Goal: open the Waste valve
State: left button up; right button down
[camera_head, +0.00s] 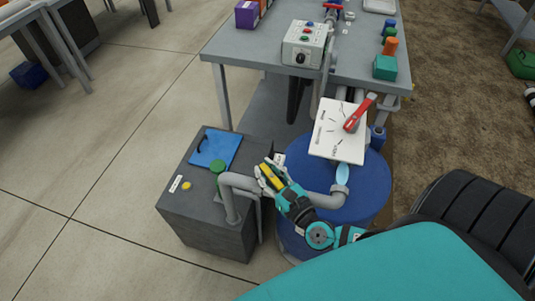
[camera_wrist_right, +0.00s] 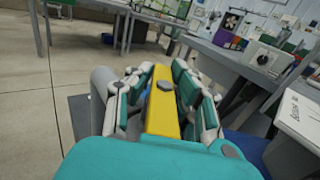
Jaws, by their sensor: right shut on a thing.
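A yellow valve lever (camera_head: 269,177) sits on the grey pipe (camera_head: 240,182) that runs between the dark grey box and the blue drum. My right gripper (camera_head: 271,179) is shut on this lever, with fingers on both sides of it. In the wrist view the yellow lever (camera_wrist_right: 162,105) stands between the finger pads of the right gripper (camera_wrist_right: 165,98), with a grey bolt head on it. In the head view the lever lies at a slant to the pipe. The valve body is mostly hidden by the gripper. A small tag beside it is unreadable. My left gripper is not in view.
A grey table (camera_head: 265,57) is behind.

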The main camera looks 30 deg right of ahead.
jog(key=shift+y, duration=0.3)
jog(key=c, duration=1.2)
grip_release()
jog(key=shift+a, duration=0.1)
jog(key=shift+c, duration=0.2)
jog(key=s, duration=1.2)
jog(key=shift+d, duration=0.45)
